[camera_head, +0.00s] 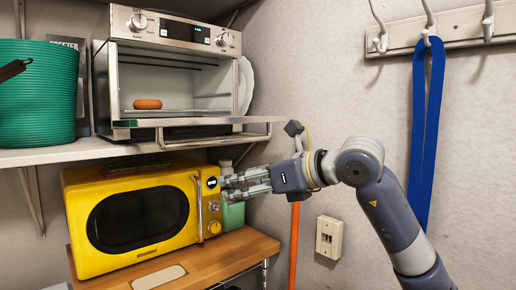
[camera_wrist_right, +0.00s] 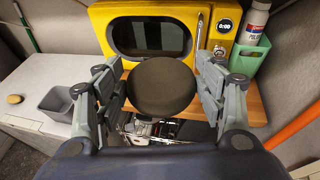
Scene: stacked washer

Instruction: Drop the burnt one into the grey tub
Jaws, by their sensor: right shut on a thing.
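My right gripper (camera_head: 232,186) is in front of the right end of the yellow microwave in the head view. It is shut on a dark brown, round, flat-looking thing (camera_wrist_right: 162,88), which shows between the fingers in the right wrist view. In the head view I cannot make this dark thing out. A grey tub (camera_wrist_right: 58,101) stands on a white lid or chest at the left of the right wrist view, apart from the gripper. An orange-brown round thing (camera_head: 148,104) lies inside the open oven on the shelf. My left gripper is not in view.
The yellow microwave (camera_head: 83,221) is closed on a wooden top (camera_head: 240,250). A green holder (camera_wrist_right: 246,61) with a bottle stands beside it. A small tan round thing (camera_wrist_right: 15,99) lies left of the tub. The green bucket (camera_head: 38,95) is on the shelf.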

